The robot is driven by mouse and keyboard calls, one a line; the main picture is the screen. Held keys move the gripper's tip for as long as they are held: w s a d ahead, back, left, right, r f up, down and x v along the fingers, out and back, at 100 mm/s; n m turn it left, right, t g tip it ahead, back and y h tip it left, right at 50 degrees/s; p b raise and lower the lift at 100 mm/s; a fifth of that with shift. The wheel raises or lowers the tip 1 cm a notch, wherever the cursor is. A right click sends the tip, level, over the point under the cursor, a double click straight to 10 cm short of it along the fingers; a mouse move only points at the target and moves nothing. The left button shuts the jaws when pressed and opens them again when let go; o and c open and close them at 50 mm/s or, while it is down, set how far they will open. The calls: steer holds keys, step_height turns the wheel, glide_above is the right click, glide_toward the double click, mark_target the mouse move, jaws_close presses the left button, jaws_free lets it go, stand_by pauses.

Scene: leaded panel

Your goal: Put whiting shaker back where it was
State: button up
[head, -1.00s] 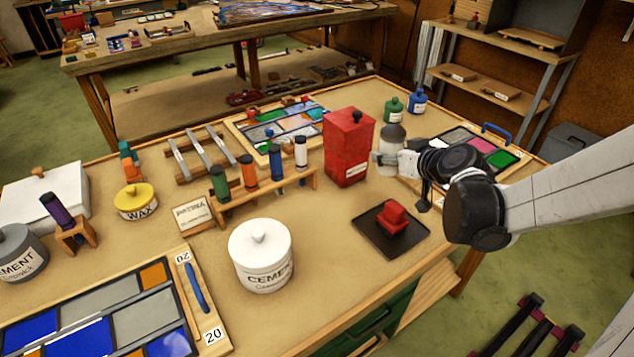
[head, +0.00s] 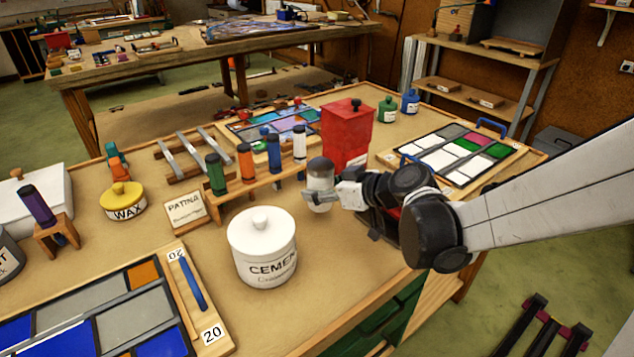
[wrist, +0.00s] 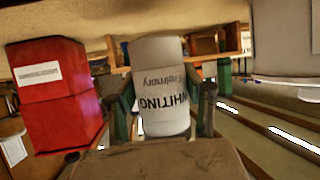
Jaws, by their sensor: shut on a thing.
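The whiting shaker (head: 319,186) is a small white jar with a grey top. My gripper (head: 325,196) is shut on it, in front of the right end of the patina rack. In the wrist view the shaker (wrist: 160,88) fills the middle, its "WHITING" label upside down, between the fingers of my gripper (wrist: 165,112). The frames do not clearly show whether its base touches the bench.
A red box (head: 347,132) stands just behind the shaker. The wooden patina rack (head: 240,192) with several tubes is to its left. A white cement jar (head: 262,250) stands front left. A leaded panel (head: 455,155) lies to the right.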

steer(key=shift+f+b, duration=0.6)
steer(key=shift+f, duration=1.65)
steer(key=shift+f, duration=0.1)
steer(key=o, duration=1.4)
steer(key=shift+c, duration=0.2)
